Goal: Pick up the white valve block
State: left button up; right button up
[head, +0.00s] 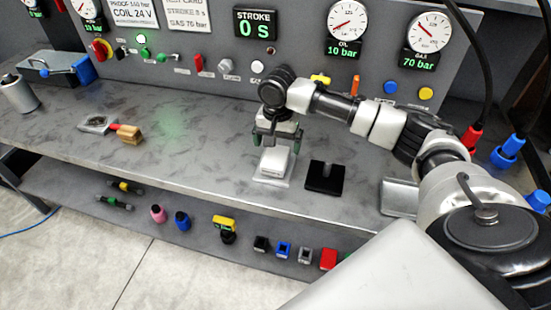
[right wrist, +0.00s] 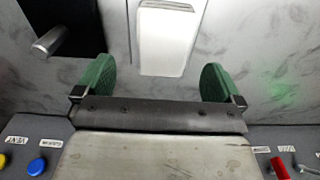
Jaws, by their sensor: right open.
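The white valve block (head: 275,162) stands on a light plate on the bench, left of a black block. In the right wrist view the white valve block (right wrist: 165,38) is at top centre, just beyond the fingertips and between their lines. My right gripper (head: 272,138) is above the block with its fingers pointing down. Its two green fingers are spread wide with nothing between them in the right wrist view (right wrist: 160,82). I cannot tell the exact gap between fingertips and block. My left gripper is not in view.
The black slotted block (head: 325,177) is close on the right of the valve block. A grey tray (head: 399,197) lies further right. The gauge panel (head: 220,45) rises behind. Below, a shelf (head: 190,210) holds several small parts.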

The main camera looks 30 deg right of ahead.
aim_at(276, 155)
jog(key=shift+w+a+f+p, duration=0.1)
jog(key=shift+f+p, duration=0.15)
jog(key=shift+f, duration=1.3)
jog(key=shift+w+a+f+p, duration=0.1)
jog(key=shift+f+p, duration=0.15)
jog(key=shift+f, duration=1.3)
jog(key=c, duration=1.4)
jog(key=shift+r, duration=0.1)
jog(key=shift+c, duration=0.6)
